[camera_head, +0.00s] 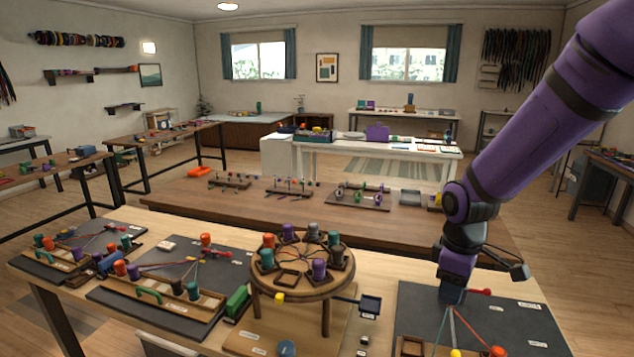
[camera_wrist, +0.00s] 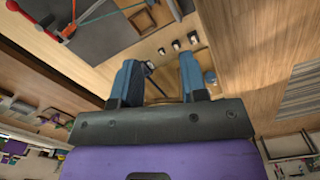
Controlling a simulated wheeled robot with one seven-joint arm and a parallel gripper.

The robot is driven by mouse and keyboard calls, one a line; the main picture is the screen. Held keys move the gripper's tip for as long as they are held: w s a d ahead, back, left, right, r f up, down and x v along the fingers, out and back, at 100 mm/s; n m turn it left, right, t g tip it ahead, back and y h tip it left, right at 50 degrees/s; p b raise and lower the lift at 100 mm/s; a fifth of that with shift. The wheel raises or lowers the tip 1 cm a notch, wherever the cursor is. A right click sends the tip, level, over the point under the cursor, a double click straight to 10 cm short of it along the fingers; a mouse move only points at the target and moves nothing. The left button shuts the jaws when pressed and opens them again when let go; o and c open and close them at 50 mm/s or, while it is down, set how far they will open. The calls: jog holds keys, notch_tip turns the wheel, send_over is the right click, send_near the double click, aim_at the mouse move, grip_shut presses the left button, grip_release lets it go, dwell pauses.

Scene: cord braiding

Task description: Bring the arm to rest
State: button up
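My purple arm comes in from the upper right of the head view, with its wrist bent downward. My gripper (camera_head: 452,292) points down over the back left part of the dark board (camera_head: 520,319) at the front right. In the wrist view, the two blue fingers of my gripper (camera_wrist: 159,75) stand apart with nothing held between them. Coloured cords (camera_head: 468,328) run on the board close by the fingertips in the head view. I cannot tell the exact height of the fingertips above the board.
A round wooden braiding stand (camera_head: 300,285) with coloured bobbins stands left of my gripper. More dark boards with pegs lie at the left. A brown table (camera_head: 330,218) with small racks stands behind.

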jog(key=s+d+r+m+t, duration=0.2)
jog(key=s+r+m, duration=0.3)
jog(key=s+r, duration=0.4)
jog(key=s+d+r+m+t, duration=0.2)
jog(key=s+r+m, duration=0.3)
jog(key=s+r, duration=0.5)
jog(key=shift+r+t, duration=0.55)
jog(key=shift+t, duration=0.05)
